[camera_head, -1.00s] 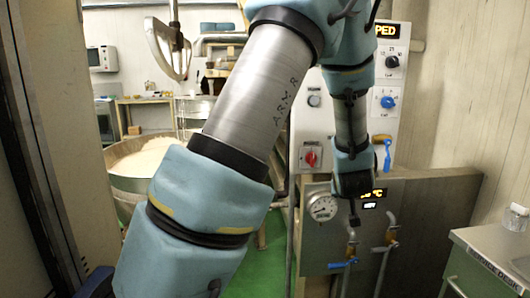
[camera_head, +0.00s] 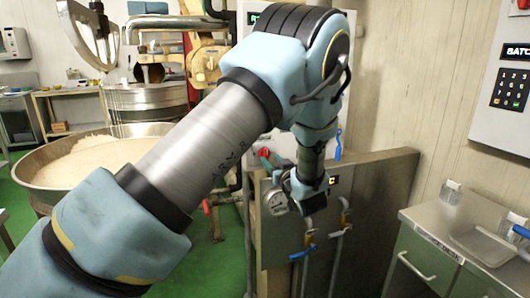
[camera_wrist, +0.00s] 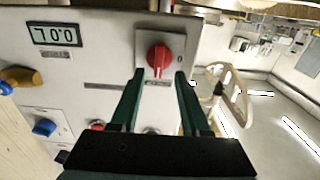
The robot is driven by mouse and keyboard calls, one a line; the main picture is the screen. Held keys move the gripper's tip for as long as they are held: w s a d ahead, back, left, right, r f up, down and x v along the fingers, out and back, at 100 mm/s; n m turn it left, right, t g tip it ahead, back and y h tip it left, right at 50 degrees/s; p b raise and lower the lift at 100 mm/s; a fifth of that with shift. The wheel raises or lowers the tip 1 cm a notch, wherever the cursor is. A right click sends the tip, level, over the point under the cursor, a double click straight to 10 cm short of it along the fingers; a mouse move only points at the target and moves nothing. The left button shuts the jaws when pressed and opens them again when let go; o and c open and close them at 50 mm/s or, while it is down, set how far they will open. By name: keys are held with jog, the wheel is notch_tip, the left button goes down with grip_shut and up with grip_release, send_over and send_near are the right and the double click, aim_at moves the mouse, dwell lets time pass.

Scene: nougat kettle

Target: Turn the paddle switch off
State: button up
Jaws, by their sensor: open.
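A red rotary knob on a white square plate, which looks like the paddle switch (camera_wrist: 159,56), shows in the wrist view on the pale control panel (camera_wrist: 100,62). A "0" mark stands to its right on the plate. My gripper (camera_wrist: 157,76) is open, with its two dark green fingers pointing at the knob, one tip low on each side. The fingers appear apart from the knob, but the exact depth is hard to tell. In the head view my gripper (camera_head: 311,197) hangs before the panel. The red knob (camera_head: 265,153) shows there only partly beside my arm.
In the wrist view, a digital display (camera_wrist: 55,34), a blue knob (camera_wrist: 44,127) and a red button (camera_wrist: 97,125) share the panel. In the head view, a gauge (camera_head: 277,201) and blue-handled valves (camera_head: 300,255) are near my gripper. A large kettle (camera_head: 45,176) stands left, a green-fronted desk (camera_head: 425,262) right.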

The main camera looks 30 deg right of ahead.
jog(key=w, duration=0.3)
jog(key=w+p, duration=0.1)
jog(key=shift+w+d, duration=0.3)
jog(key=shift+d, duration=0.05)
grip_shut()
dwell(0.4)
